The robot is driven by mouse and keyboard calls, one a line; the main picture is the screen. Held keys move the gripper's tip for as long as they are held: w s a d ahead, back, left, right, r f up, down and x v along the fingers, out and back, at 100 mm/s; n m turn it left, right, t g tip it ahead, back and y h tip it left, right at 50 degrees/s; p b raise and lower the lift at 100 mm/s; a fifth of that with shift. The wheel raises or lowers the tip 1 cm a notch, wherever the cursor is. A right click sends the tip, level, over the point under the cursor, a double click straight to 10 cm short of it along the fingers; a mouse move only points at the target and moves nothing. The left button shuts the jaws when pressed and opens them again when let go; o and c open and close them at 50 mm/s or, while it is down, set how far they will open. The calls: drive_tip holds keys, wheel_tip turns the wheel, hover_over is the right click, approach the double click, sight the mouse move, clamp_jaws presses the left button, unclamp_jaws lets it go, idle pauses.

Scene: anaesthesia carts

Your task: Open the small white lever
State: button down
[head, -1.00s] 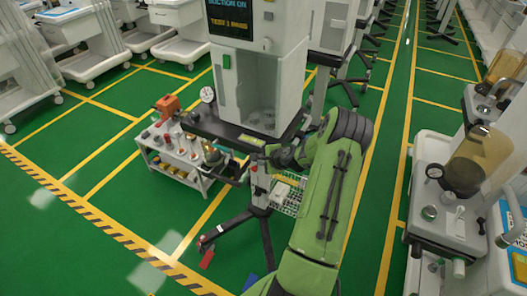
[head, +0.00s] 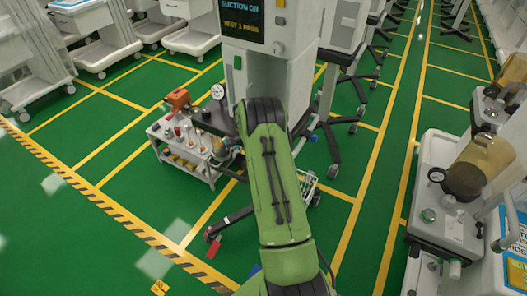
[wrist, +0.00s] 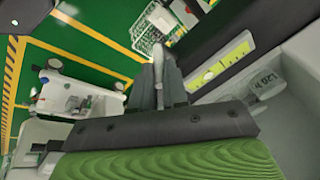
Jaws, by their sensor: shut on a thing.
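The small white lever (wrist: 158,72) shows in the wrist view as a short pale stick with a rounded end, between the two dark fingers. My gripper (wrist: 160,88) is shut on it; the fingers hide its lower part and its mount. The grey-white anaesthesia cart (head: 290,70) stands ahead in the head view, with a dark screen at its top. My green arm reaches up in front of this cart, so my gripper and the lever are hidden there.
A small white trolley (head: 205,172) with bottles stands left of the cart. A wire basket (wrist: 150,30) and a yellow-green label (wrist: 222,72) are near my gripper in the wrist view. Another machine (head: 440,205) stands close on the right. Green floor is free at left.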

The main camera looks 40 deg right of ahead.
drive_tip(key=shift+w+a+f+g, duration=0.1)
drive_tip(key=shift+w+a+g, duration=0.1)
drive_tip(key=shift+g, duration=0.1)
idle(0.4)
drive_tip(key=c, duration=1.4)
unclamp_jaws()
drive_tip(key=v, duration=1.5)
drive_tip(key=shift+w+a+r+p, duration=0.2)
drive_tip(key=shift+r+p, duration=0.1)
drive_tip(key=shift+r, duration=0.1)
drive_tip(key=s+a+r+n+t+y, duration=0.1)
drive_tip(key=s+a+r+n+t, duration=0.1)
drive_tip(key=s+a+r+n, duration=0.45)
drive_tip(key=s+a+r+n+t, duration=0.15)
drive_tip(key=a+r+n, duration=0.25)
drive_tip(key=a+r, duration=0.55)
drive_tip(key=s+a+n+y, duration=0.1)
drive_tip(key=s+a+n, duration=0.2)
drive_tip(key=s, duration=0.3)
drive_tip(key=s+a+f+n+t, duration=0.1)
drive_tip(key=s+a+n, duration=0.3)
drive_tip(key=s+a, duration=0.1)
drive_tip(key=s+a+n+y, duration=0.1)
drive_tip(key=s+a+n, duration=0.3)
drive_tip(key=s, duration=0.4)
drive_tip(key=shift+a+f+n+t+y, duration=0.15)
drive_tip(key=shift+f+n+t+y, duration=0.05)
drive_tip(key=shift+n+t+y, duration=0.1)
